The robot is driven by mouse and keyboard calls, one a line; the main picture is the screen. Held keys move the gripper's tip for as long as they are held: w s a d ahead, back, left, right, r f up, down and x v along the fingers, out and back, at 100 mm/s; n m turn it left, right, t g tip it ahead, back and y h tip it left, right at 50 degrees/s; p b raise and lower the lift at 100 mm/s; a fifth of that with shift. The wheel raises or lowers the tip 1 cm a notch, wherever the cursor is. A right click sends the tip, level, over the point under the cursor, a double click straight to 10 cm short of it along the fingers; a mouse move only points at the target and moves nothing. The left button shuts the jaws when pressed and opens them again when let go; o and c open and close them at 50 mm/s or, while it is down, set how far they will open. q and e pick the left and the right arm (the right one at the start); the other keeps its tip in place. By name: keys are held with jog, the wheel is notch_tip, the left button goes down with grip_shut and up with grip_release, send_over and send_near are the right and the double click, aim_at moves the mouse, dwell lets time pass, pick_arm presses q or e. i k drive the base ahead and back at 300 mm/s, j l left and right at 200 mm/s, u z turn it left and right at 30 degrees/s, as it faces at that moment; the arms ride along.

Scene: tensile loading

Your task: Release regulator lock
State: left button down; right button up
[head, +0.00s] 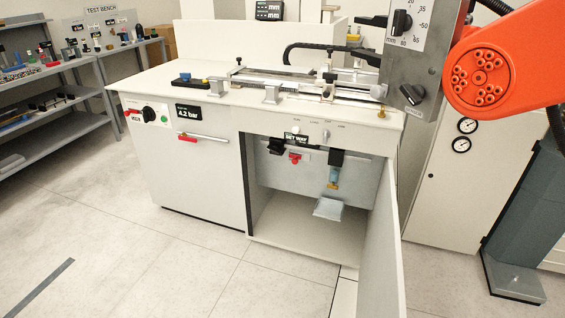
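The test bench's lower bay is open. Inside it, below a small black label, hangs a dark fitting with a red part (295,158). To its right hangs a unit with a black top and a blue and brass lower part (334,172). These look like air-line parts, but I cannot tell which one carries the regulator lock or how the lock is set. A display on the bench front (188,112) reads 4.2 bar. Neither of my grippers is in view.
The open bay door (380,245) stands out at the right of the bay. A small grey tray (328,209) is under the fittings. A large orange arm joint (480,78) covers the upper right. Shelves (60,85) stand at the left. The floor in front is clear.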

aim_at(295, 161)
jog(key=i+j+z, duration=0.15)
jog(key=j, duration=0.2)
jog(key=i+j+z, duration=0.1)
jog(key=j, duration=0.25)
jog(key=i+j+z, duration=0.15)
jog(key=j, duration=0.2)
jog(key=i+j+z, duration=0.15)
jog(key=j, duration=0.2)
jog(key=i+j+z, duration=0.25)
jog(key=i+j, duration=0.15)
jog(key=i, duration=0.35)
jog(key=i+j+z, duration=0.25)
jog(key=i+j, duration=0.35)
jog(key=i, duration=0.15)
